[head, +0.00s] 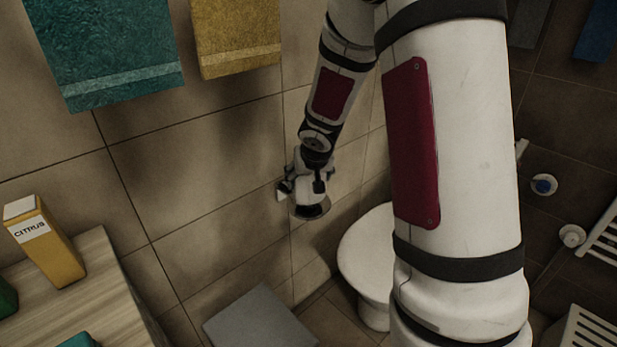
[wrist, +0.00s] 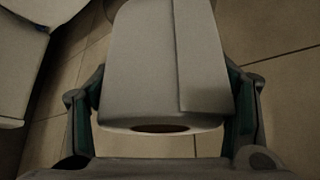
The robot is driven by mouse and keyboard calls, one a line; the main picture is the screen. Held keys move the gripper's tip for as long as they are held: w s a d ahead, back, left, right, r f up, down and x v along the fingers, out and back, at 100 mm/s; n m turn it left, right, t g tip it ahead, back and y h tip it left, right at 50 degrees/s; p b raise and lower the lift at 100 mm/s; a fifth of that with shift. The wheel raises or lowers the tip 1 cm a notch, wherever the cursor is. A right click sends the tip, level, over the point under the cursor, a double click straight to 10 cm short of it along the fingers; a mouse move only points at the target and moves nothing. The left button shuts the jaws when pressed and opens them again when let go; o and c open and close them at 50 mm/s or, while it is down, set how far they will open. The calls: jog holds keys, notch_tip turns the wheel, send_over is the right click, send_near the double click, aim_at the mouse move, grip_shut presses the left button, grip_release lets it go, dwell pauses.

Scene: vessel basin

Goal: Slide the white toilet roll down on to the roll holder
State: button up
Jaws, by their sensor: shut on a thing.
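The white toilet roll (wrist: 150,65) fills the middle of the wrist view, with its brown core opening at the near end. My gripper (head: 309,182) is shut on it, one finger on each side; the gripper also shows in the wrist view (wrist: 162,100). In the head view the roll (head: 302,189) is small and partly covered by the fingers.
The toilet (head: 362,255) stands right of the holder. A grey box-like top (head: 260,318) is below it. A wooden counter (head: 95,262) with a yellow citrus carton (head: 50,245) is at left. Teal (head: 108,50) and yellow towels (head: 235,35) hang on the wall above.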

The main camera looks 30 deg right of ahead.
jog(key=shift+f+b, duration=0.7)
jog(key=o, duration=1.3)
jog(key=shift+v, duration=6.05)
